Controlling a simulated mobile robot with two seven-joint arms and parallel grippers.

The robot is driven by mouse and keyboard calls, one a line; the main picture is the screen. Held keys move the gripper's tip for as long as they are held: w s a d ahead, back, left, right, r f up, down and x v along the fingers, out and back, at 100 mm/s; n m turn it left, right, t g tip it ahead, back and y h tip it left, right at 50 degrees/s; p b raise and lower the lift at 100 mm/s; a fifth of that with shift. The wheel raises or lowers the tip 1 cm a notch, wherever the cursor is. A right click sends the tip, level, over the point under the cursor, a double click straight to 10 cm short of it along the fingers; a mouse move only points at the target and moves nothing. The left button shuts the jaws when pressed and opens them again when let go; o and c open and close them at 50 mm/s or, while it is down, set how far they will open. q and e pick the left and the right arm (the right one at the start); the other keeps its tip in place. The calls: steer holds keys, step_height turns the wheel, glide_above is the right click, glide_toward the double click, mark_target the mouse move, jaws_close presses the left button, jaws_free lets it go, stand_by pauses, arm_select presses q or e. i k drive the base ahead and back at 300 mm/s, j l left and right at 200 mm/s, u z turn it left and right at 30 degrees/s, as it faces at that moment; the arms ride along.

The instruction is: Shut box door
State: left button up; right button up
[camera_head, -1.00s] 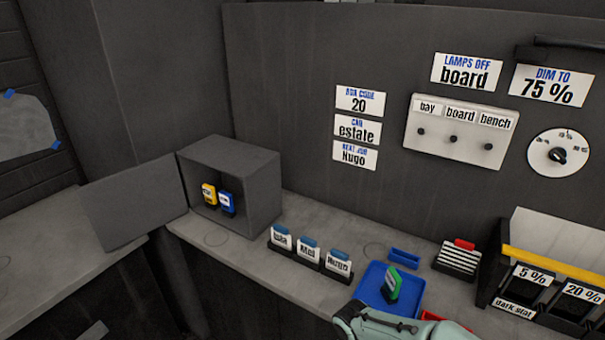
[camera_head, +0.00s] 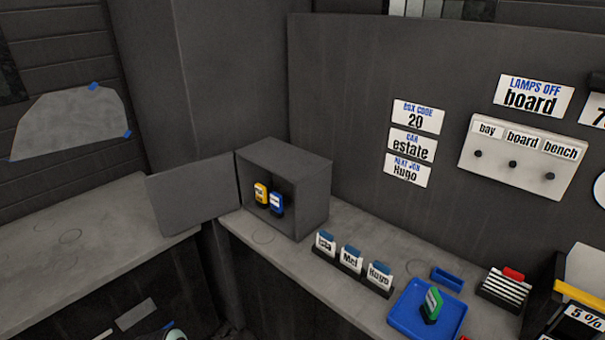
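The grey box (camera_head: 309,196) stands on the bench in the corner by the wall. Its door (camera_head: 193,195) is swung wide open to the left, past the bench's edge. Neither gripper can be made out. A small pale rounded part, likely of my own arm, shows at the bottom edge left of the middle.
Name cards in black holders (camera_head: 350,260) stand right of the box. A blue tray (camera_head: 400,318) with a green item (camera_head: 432,303) lies further right. A switch panel (camera_head: 523,158) is on the wall. Another grey counter (camera_head: 95,230) is at left.

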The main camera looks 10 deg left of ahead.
mark_target(182, 198)
steer(key=j+z, duration=0.1)
steer(key=j, duration=0.8)
steer(key=k+j+z, duration=0.15)
steer(key=j, duration=0.7)
steer(key=i, duration=0.05)
